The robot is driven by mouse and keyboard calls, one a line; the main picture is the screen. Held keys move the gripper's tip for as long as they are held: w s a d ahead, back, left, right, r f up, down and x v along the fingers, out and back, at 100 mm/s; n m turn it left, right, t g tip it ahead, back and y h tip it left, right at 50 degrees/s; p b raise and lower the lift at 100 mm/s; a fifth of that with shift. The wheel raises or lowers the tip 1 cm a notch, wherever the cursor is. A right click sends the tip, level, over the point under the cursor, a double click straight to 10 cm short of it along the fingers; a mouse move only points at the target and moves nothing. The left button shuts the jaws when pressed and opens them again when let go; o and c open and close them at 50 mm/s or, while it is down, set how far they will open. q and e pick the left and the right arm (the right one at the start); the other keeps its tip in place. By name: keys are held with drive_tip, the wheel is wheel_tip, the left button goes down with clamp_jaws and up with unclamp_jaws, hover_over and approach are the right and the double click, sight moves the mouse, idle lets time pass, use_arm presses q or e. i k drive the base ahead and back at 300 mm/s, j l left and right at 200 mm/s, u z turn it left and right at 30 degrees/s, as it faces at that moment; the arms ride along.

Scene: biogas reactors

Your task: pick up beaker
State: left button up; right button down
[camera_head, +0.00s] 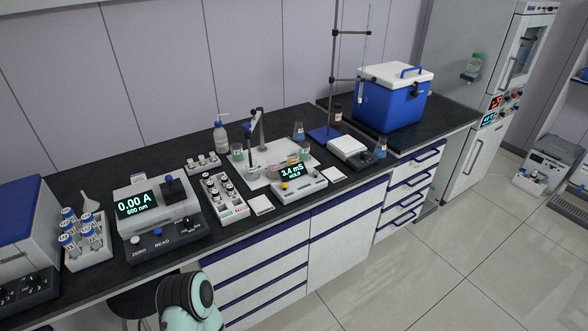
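A small clear beaker (237,153) with greenish contents stands on the black bench top, just right of the white pump bottle. Another small glass vessel (305,149) with greenish contents stands at the right end of the white stand platform. I cannot tell its exact shape at this size. Neither gripper is in view. Only a rounded grey and teal link of one of my arms shows at the bottom edge, in front of the bench and away from the beakers.
A conductivity meter (300,184), vial rack (226,198) and photometer (158,218) line the bench front. Conical flasks with blue liquid (298,132) (380,148), a balance (350,150), a retort stand (333,80) and a blue cooler (391,104) stand right. The floor right is open.

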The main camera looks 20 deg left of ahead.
sight(303, 146)
drive_tip(key=u, duration=1.1)
drive_tip(key=l+u, duration=0.25)
drive_tip(key=u, duration=0.15)
drive_tip(key=l+u, duration=0.3)
drive_tip(key=u, duration=0.15)
drive_tip(key=l+u, duration=0.6)
drive_tip(key=k+l+u, duration=0.2)
drive_tip(key=l, duration=0.2)
drive_tip(key=l+u, duration=0.15)
drive_tip(key=l, duration=0.15)
drive_tip(key=k, duration=0.05)
